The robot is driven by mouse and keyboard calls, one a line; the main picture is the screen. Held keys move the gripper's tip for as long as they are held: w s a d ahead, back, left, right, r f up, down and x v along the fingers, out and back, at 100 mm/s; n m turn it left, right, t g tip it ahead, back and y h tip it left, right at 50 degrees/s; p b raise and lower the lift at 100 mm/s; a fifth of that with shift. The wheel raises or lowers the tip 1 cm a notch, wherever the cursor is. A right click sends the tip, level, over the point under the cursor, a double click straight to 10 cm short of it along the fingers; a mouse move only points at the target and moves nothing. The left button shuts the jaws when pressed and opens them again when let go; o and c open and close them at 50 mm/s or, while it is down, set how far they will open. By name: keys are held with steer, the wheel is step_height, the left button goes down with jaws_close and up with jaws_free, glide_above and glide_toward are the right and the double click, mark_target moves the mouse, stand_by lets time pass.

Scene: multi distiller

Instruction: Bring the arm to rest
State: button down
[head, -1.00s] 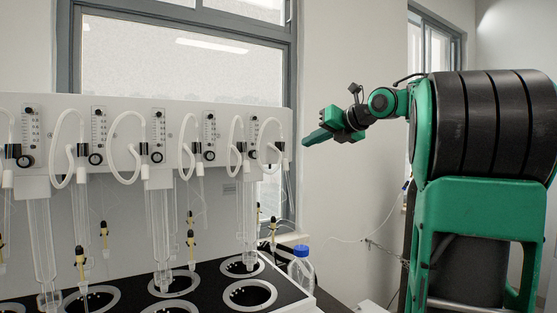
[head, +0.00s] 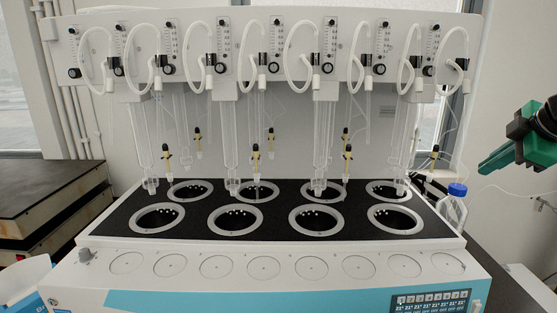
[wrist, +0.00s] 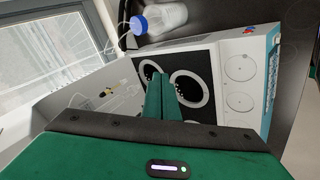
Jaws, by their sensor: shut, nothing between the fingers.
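My gripper (head: 497,160) shows at the right edge of the head view, green and black, raised in the air to the right of the distiller. In the wrist view my gripper (wrist: 161,80) has its two green fingers together, with nothing between them. The multi distiller (head: 262,264) is a white bench unit with a black top, several round wells in two rows and glass tubes hanging from a back panel. It also shows beyond the fingers in the wrist view (wrist: 232,62). My fingers look apart from it. Most of my arm is out of view.
A bottle with a blue cap (head: 452,208) stands at the distiller's right end, below my gripper; it also shows in the wrist view (wrist: 165,19). A dark-topped box unit (head: 45,205) stands at left. A white and blue box (head: 25,280) is at front left. A window is behind.

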steer(key=s+a+f+m+g, duration=0.4)
steer(key=s+f+m, duration=0.5)
steer(key=s, duration=0.3)
steer(key=s+a+f+m+g, duration=0.4)
steer(key=s+f+m, duration=0.5)
steer(key=s+f, duration=0.3)
steer(key=shift+s+a+m, duration=0.4)
steer(key=shift+s+a, duration=0.15)
steer(key=shift+a, duration=0.3)
steer(key=shift+s+f, duration=0.1)
